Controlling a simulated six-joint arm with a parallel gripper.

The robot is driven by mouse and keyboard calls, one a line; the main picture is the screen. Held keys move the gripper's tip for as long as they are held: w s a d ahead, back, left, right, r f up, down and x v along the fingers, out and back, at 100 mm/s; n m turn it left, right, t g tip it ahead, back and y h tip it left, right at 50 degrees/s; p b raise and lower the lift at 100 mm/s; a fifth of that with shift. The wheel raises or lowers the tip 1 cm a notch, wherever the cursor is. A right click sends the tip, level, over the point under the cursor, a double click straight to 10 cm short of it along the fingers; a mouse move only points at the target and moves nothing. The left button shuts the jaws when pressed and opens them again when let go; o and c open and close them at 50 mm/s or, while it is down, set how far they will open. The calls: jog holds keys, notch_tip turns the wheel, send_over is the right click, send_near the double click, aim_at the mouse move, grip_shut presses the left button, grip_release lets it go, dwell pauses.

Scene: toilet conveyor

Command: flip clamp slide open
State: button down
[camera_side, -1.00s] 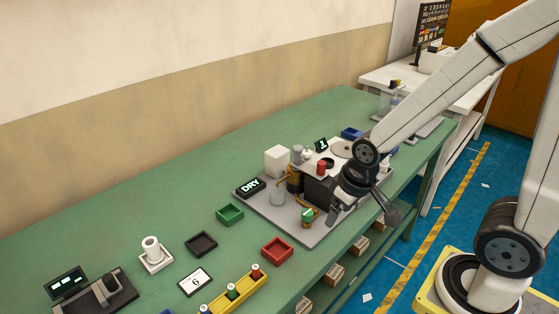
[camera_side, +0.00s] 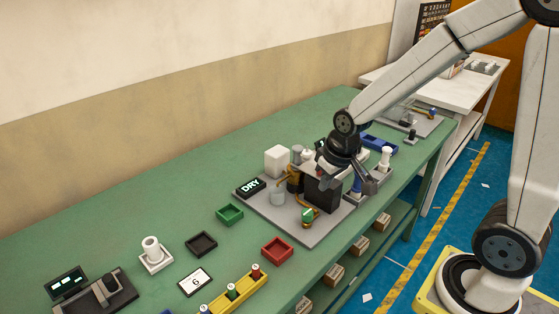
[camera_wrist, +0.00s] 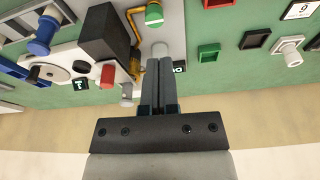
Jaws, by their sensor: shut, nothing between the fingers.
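My gripper (camera_wrist: 160,62) is shut and empty in the wrist view, its two fingers side by side over the grey fixture plate (camera_side: 310,238). The fingertips overlap a pale round part (camera_wrist: 160,48) in the picture; contact cannot be told. A black block (camera_wrist: 105,35) stands to their left, with a red cylinder (camera_wrist: 107,75) near it. A brass pipe (camera_wrist: 134,40) and a green-capped part (camera_wrist: 153,15) lie just beyond the tips. A blue part (camera_wrist: 42,40) is farther left. I cannot tell which part is the clamp slide. In the side view, my wrist covers part of the fixture.
A DRY display (camera_side: 250,188) and a white box (camera_side: 277,161) stand around the fixture. Green (camera_side: 230,215), black (camera_side: 202,244) and red (camera_side: 277,250) bins sit on the green bench to the left. Bare bench lies between the bins and the wall.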

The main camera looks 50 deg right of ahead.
notch_tip(320, 180, up, 5)
jog(key=m, duration=0.2)
send_over(314, 167)
jog(key=shift+s+a+t+h, duration=0.2)
jog(key=shift+s+t+h, duration=0.1)
jog(key=shift+s+h, duration=0.1)
jog(key=shift+f, duration=0.15)
jog(key=x, duration=1)
jog(key=shift+s+a, duration=0.1)
jog(key=shift+s, duration=0.25)
jog(key=shift+s+a, duration=0.2)
jog(key=shift+s, duration=0.55)
jog(key=shift+s+a, duration=0.25)
jog(key=shift+s, duration=0.55)
jog(key=shift+s, duration=0.1)
